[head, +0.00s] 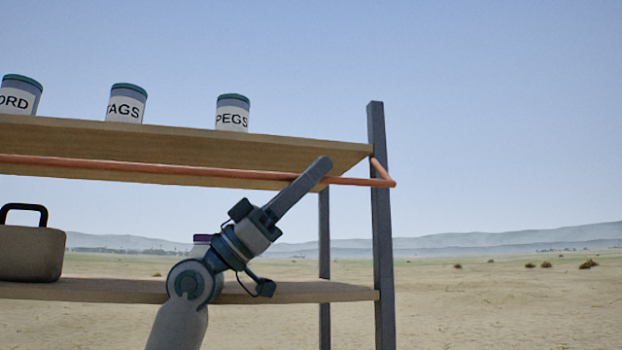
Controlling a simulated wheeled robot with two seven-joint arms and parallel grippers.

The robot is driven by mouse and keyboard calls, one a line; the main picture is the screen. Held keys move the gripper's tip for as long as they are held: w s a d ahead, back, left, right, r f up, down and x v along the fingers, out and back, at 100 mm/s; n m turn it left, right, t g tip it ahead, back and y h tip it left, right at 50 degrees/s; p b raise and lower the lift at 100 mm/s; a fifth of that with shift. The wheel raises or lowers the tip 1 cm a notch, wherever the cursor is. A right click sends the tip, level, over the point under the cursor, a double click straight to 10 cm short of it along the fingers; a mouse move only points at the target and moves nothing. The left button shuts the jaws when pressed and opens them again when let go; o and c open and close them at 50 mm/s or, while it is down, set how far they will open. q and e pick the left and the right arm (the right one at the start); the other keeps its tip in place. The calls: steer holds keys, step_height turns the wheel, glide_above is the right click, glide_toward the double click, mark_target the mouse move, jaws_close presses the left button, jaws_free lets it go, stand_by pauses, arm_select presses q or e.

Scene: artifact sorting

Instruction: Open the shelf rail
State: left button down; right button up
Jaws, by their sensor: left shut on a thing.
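The shelf rail is a thin orange bar (130,169) in the head view. It runs across the front of the upper shelf board, and its right end bends back at a corner beside the right post. My left gripper (318,168) reaches up from below and is shut on the rail near its right end. The fingers hide a short stretch of the bar, so the exact contact is not visible. My right gripper is not in view.
Labelled tins, including PEGS (232,114) and TAGS (126,104), stand on the upper board (290,150). A case (30,252) and a purple-capped item (202,243) are on the lower board (320,291). A grey post (380,230) stands right; open desert lies beyond.

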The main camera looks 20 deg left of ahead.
arm_select(q)
steer(key=shift+s+d+f+m+g, duration=0.3)
steer(key=shift+d+f+g, duration=0.1)
steer(key=shift+d, duration=0.2)
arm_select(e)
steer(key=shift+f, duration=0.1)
arm_select(q)
steer(key=c, duration=2.2)
jaws_free()
steer(key=o, duration=0.4)
steer(key=shift+s+r, duration=0.15)
steer(key=shift+s, duration=0.1)
steer(key=shift+s+r, duration=0.1)
steer(key=shift+r, duration=0.15)
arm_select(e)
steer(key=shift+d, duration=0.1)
